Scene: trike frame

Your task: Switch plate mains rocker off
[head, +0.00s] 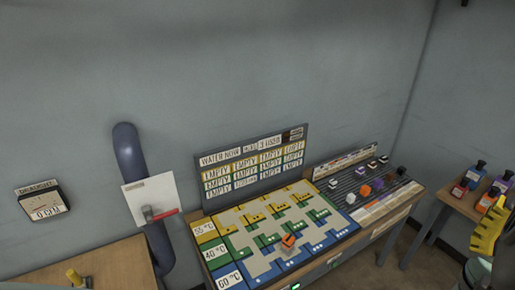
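A small green-lit piece (296,286) shows on the front edge of the bench at the bottom of the head view. It may be the mains rocker, but it is too small and too cut off to tell its position. Above it lies the coloured plate (262,240), with blue, green and yellow blocks around a beige track and an orange-topped piece (288,241) on it.
A label board (254,160) stands behind the plate. A dark ribbed rack (345,187) with several small cubes lies to its right. A side table (459,202) holds several coloured bottles. A thick blue pipe (128,152) and a red-levered valve (163,215) are at left.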

